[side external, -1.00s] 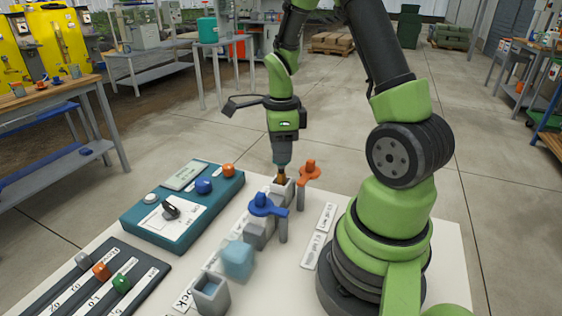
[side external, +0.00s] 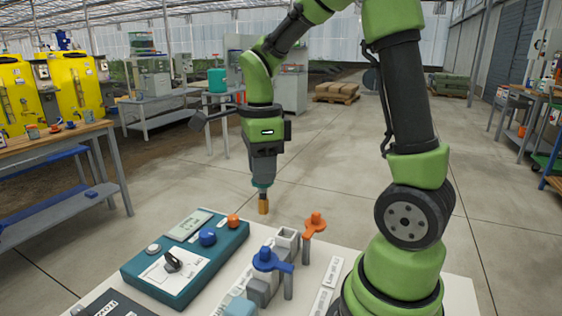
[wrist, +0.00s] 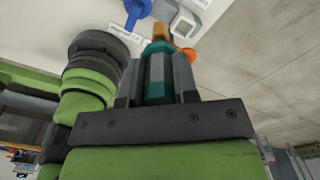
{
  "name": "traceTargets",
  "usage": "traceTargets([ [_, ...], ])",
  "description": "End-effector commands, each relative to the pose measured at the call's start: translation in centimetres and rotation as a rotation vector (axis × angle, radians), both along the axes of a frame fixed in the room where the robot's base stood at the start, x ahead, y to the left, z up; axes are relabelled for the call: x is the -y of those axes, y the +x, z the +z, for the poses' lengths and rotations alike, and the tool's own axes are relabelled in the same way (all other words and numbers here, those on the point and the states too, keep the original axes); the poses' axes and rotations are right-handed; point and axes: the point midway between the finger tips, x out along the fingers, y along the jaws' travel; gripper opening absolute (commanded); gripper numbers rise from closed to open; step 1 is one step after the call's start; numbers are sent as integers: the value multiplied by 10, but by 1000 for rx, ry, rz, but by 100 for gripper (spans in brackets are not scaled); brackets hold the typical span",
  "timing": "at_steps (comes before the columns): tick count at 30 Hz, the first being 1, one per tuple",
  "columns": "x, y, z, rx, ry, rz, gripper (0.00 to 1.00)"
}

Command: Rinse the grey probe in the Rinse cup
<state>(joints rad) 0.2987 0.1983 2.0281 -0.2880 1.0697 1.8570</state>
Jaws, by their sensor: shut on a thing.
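My gripper (side external: 262,172) points down, shut on a probe with a teal and grey body and an orange-brown tip (side external: 263,205). The probe also shows in the wrist view (wrist: 158,72), between my fingers. It hangs upright in the air, apart from everything below. A square grey cup (side external: 287,237) stands on the white table below and right of the tip. A light blue vessel (side external: 240,306) is cut by the picture's lower edge. I cannot read any label, so I cannot tell which is the Rinse cup.
A teal control box (side external: 188,258) with knobs lies to the left. The white table (side external: 462,290) has bare room at its right.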

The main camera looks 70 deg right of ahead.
Motion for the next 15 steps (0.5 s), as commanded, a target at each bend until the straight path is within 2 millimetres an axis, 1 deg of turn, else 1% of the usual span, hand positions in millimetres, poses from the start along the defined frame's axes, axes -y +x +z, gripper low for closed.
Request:
traceTargets([
  [1,-17,2,0,0,0,48,0],
  [6,-69,-1,0,1,0,184,0],
  [9,-93,-6,0,1,1,250,0],
  [15,-130,-19,-1,2,2,354,0],
])
